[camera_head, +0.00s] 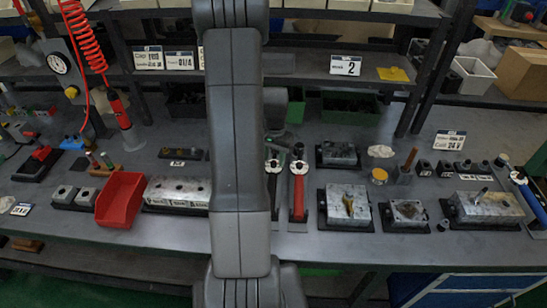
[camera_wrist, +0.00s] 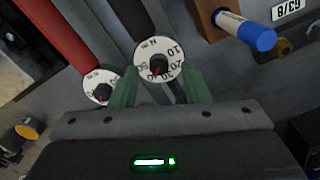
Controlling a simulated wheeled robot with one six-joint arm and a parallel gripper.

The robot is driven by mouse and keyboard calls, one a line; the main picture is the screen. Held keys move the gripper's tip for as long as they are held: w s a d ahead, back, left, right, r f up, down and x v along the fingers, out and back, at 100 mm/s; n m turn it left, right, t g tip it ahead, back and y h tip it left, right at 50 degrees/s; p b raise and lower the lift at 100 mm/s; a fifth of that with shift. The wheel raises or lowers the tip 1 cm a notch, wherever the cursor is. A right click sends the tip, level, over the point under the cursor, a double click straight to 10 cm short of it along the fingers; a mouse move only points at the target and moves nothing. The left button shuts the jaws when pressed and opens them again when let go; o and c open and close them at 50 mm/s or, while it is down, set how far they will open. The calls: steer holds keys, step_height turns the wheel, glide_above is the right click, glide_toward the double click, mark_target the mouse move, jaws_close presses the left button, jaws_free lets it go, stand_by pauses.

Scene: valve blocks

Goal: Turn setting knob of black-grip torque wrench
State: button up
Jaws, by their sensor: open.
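The black-grip torque wrench shows in the wrist view by its dark grip (camera_wrist: 122,22) and its setting knob (camera_wrist: 158,60), a white round dial with numbers and a dark centre. My gripper (camera_wrist: 160,74) is open, its two green fingers on either side of the lower part of this dial. I cannot tell whether they touch it. In the head view the black-grip wrench (camera_head: 272,188) is partly hidden by my arm, and my gripper does not show clearly. The red-grip torque wrench (camera_head: 298,190) lies beside it; its smaller-looking dial (camera_wrist: 102,87) is left of my fingers in the wrist view.
Metal valve blocks (camera_head: 347,207) stand right of the wrenches. A red bin (camera_head: 120,199) and a long metal block (camera_head: 178,191) are at left. A blue-grip wrench (camera_head: 530,198) lies far right. A blue cylindrical handle (camera_wrist: 246,33) is at the wrist view's upper right.

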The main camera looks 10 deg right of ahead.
steer(key=shift+s+f, duration=0.1)
steer(key=shift+f, duration=0.5)
steer(key=shift+c, duration=0.4)
jaws_close()
steer(key=shift+f+n, duration=0.1)
steer(key=shift+n, duration=0.2)
steer(key=n+b, duration=0.2)
steer(key=n, duration=0.1)
steer(key=shift+n+b, duration=0.3)
steer(key=shift+b, duration=0.1)
steer(key=n+b, duration=0.2)
steer(key=n, duration=0.3)
steer(key=shift+n, duration=0.4)
